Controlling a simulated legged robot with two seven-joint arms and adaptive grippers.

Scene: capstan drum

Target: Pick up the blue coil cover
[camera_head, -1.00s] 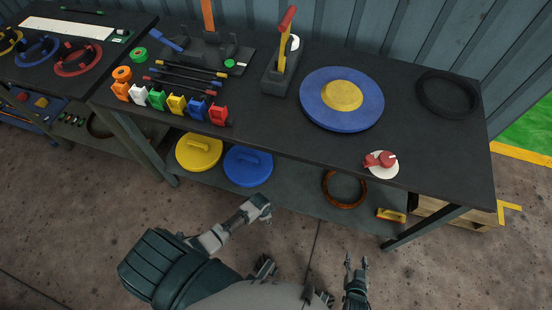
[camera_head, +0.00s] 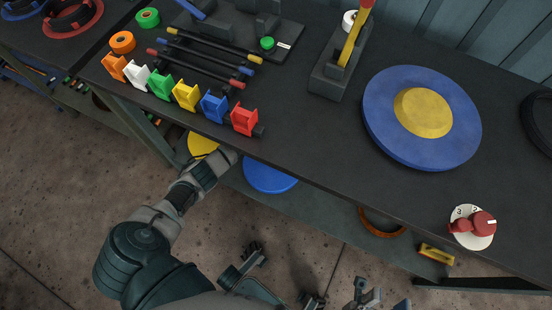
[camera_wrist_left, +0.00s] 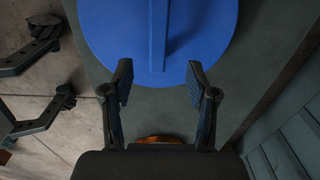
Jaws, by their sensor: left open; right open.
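The blue coil cover (camera_head: 268,177) is a round disc on the lower shelf, partly hidden by the tabletop edge in the head view. In the left wrist view the cover (camera_wrist_left: 210,25) fills the top, with its raised straight handle (camera_wrist_left: 158,35) running up the picture. My left gripper (camera_wrist_left: 159,75) is open, its fingertips near the cover's lower rim on either side of the handle's line, with nothing between them. In the head view its fingers are hidden under the tabletop. My right gripper (camera_head: 366,294) is open and empty at the bottom edge.
A yellow cover (camera_head: 201,145) lies left of the blue one on the shelf. The tabletop (camera_head: 310,140) overhangs them. A brown ring (camera_head: 381,224) and a yellow block (camera_head: 436,254) sit farther right. A blue-and-yellow drum (camera_head: 380,115) and colored clips stand on top.

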